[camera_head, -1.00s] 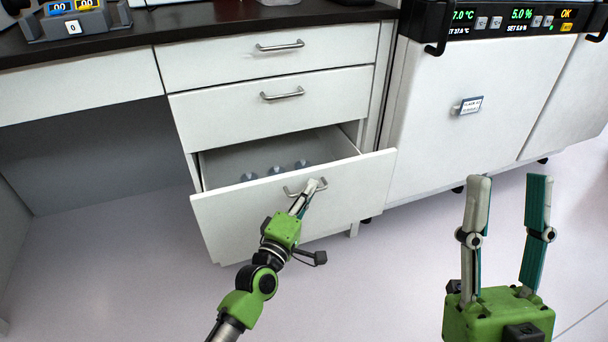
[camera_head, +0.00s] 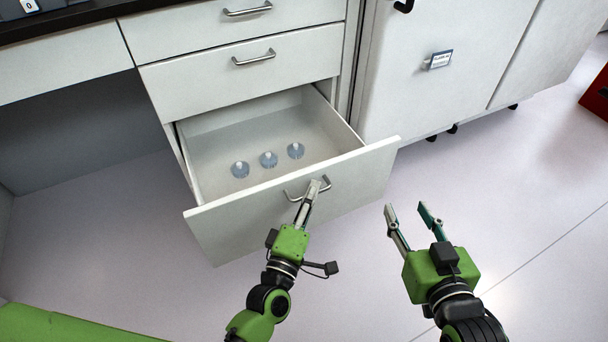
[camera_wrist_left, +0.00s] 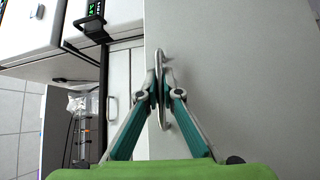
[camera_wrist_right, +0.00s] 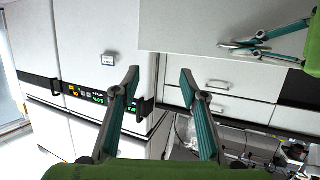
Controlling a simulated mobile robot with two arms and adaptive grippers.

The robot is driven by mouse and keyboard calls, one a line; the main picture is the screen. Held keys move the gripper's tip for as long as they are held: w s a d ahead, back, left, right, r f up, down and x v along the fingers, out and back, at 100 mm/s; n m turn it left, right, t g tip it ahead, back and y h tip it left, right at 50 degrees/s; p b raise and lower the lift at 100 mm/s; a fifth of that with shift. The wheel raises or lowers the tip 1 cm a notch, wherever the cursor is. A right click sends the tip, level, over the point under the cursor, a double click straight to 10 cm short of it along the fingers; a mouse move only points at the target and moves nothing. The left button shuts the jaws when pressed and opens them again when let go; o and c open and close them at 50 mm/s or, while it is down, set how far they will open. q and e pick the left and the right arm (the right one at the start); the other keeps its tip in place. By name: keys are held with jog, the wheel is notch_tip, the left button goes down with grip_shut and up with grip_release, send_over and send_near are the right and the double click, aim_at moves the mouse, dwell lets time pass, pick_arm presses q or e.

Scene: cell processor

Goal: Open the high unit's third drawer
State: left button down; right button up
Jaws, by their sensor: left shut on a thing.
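The third drawer (camera_head: 375,178) of the white unit is pulled well out in the head view, and its inside shows. Three small clear round items (camera_head: 268,160) lie on its floor. My left gripper (camera_head: 315,190) is shut on the drawer's metal handle (camera_head: 293,196). The left wrist view shows its fingers (camera_wrist_left: 160,88) closed around the handle bar (camera_wrist_left: 162,70). My right gripper (camera_head: 408,212) is open and empty, to the right of the drawer front and apart from it. Its spread fingers also show in the right wrist view (camera_wrist_right: 160,85).
Two shut drawers, the upper (camera_head: 200,25) and the second (camera_head: 225,80), sit above the open one. A white cabinet (camera_head: 420,85) with a label stands to the right. An open knee space (camera_head: 80,130) is at left. The floor (camera_head: 520,190) at right is clear.

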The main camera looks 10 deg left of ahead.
pick_arm(q)
jog(key=shift+s+d+p, duration=0.2)
jog(key=shift+s+d, duration=0.35)
jog(key=shift+s, duration=0.25)
jog(key=shift+s+d+p, duration=0.15)
jog(key=shift+s+d, duration=0.35)
jog(key=shift+s, duration=0.3)
pick_arm(e)
jog(key=shift+s+d+f+g+h, duration=0.2)
jog(key=shift+s+f+g, duration=0.25)
jog(key=shift+f, duration=0.35)
jog(key=shift+s+d+f+g+h, duration=0.1)
jog(key=shift+s+d+f+g, duration=0.25)
jog(key=shift+f, duration=0.5)
jog(key=shift+s+d+f+g+h, duration=0.1)
jog(key=shift+s+d+f+g, duration=0.05)
jog(key=shift+s+f+g, duration=0.55)
jog(key=shift+w+f, duration=0.1)
pick_arm(q)
jog(key=c, duration=2.5)
grip_release()
jog(key=shift+s, duration=0.1)
jog(key=v, duration=1.2)
jog(key=shift+f, duration=0.1)
